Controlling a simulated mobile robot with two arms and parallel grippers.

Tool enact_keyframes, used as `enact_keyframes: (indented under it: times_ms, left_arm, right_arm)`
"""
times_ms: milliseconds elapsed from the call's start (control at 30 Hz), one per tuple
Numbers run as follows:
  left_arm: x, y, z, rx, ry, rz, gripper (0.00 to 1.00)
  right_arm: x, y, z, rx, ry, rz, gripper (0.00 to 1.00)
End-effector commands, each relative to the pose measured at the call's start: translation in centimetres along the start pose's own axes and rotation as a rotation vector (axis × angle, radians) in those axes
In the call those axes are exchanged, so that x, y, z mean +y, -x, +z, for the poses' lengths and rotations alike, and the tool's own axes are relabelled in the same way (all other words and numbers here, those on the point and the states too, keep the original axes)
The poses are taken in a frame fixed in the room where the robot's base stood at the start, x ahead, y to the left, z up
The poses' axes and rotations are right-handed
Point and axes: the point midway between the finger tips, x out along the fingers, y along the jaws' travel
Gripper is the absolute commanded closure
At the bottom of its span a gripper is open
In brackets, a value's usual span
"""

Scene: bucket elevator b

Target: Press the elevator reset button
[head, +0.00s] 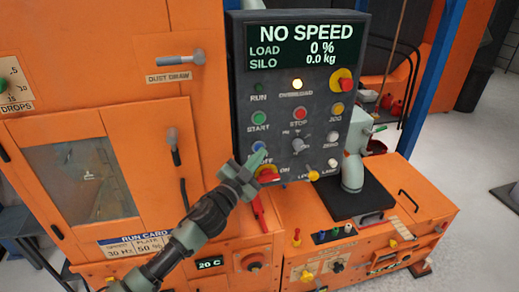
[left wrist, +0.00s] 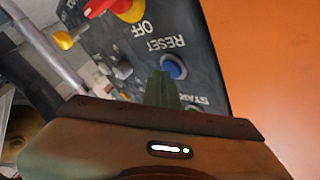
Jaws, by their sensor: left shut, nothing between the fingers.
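The blue reset button (head: 258,147) is at the lower left of the dark control panel (head: 240,100). It is partly hidden by my fingers in the head view. In the left wrist view, the blue button (left wrist: 174,67) shows clearly beside an upside-down RESET label. My left gripper (head: 257,160) is shut and empty, its green-grey fingertips right at the button. In the left wrist view, the shut fingers (left wrist: 161,88) reach up just left of the button. I cannot tell whether they touch it. My right gripper is not in view.
The panel's screen (head: 306,45) reads NO SPEED, and the OVERLOAD lamp (head: 297,84) is lit yellow. Orange machine housing (head: 110,120) stands left of the panel.

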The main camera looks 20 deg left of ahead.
Motion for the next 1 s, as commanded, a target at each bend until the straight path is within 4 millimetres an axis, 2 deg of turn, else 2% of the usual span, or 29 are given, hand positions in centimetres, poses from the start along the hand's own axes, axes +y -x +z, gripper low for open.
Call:
enact_keyframes:
  times_ms: [600, 1000]
  left_arm:
    - [-0.3, -0.3, 0.1, 0.001, 0.0, -0.001, 1.0]
    - [0.6, 0.9, -0.6, 0.0, 0.0, 0.0, 1.0]
  right_arm:
    - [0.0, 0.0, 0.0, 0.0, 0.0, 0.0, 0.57]
    - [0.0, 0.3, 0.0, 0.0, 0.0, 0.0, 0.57]
